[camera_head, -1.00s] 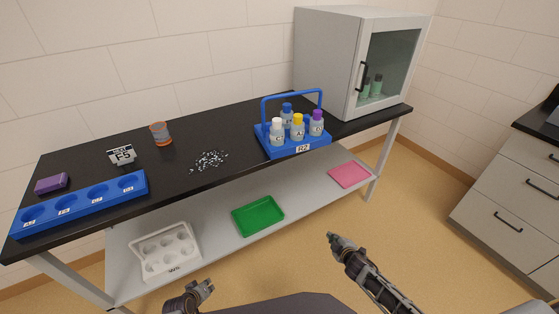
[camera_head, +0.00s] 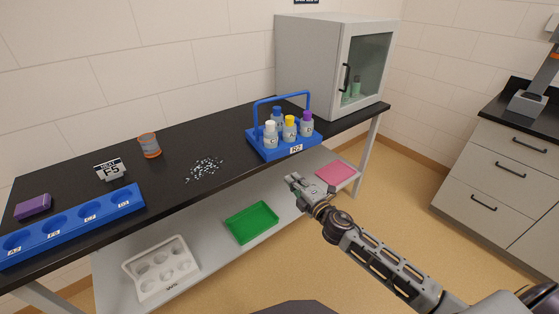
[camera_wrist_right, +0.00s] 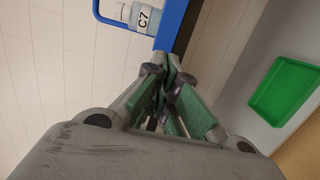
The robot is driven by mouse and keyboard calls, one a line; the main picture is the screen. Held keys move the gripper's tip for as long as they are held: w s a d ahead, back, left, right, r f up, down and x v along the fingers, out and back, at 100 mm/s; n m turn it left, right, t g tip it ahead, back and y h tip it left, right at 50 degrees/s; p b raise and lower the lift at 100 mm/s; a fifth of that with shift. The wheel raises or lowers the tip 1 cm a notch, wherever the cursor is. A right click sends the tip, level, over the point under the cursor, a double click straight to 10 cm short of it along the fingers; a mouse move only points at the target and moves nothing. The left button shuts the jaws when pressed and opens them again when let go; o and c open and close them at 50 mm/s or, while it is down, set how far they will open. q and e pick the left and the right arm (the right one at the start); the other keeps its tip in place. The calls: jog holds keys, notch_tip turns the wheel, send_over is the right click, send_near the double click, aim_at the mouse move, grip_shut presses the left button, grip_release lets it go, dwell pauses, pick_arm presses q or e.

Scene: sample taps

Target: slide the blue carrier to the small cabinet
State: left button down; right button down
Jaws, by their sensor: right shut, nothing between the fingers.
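The blue carrier (camera_head: 265,149) stands on the black bench top, holding several bottles with white, yellow, purple and blue caps, with a tall blue handle over them and a label on its front. The small cabinet (camera_head: 318,62) is grey with a glass door and stands on the bench to the right of and behind the carrier. My right gripper (camera_head: 293,180) is shut and empty, in front of and below the carrier in the head view. In the right wrist view its fingers (camera_wrist_right: 167,85) are together, with part of the carrier (camera_wrist_right: 176,22) just beyond them; contact cannot be told. My left gripper is out of view.
A long blue rack (camera_head: 70,226), a purple block (camera_head: 33,206), a label stand (camera_head: 110,170), an orange-rimmed cup (camera_head: 149,146) and scattered bits (camera_head: 205,169) lie left on the bench. The lower shelf bears a white tray (camera_head: 160,268), green tray (camera_head: 251,222) and pink tray (camera_head: 338,172).

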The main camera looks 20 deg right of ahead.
jog(key=shift+w, duration=0.15)
send_near(277, 154)
jog(key=shift+w+a, duration=1.7)
jog(key=shift+w, duration=0.05)
jog(key=shift+w+d, duration=0.5)
jog(key=shift+w, duration=0.25)
jog(key=shift+w+d+f, duration=0.1)
jog(key=shift+w+d, duration=0.4)
jog(key=shift+w, duration=0.35)
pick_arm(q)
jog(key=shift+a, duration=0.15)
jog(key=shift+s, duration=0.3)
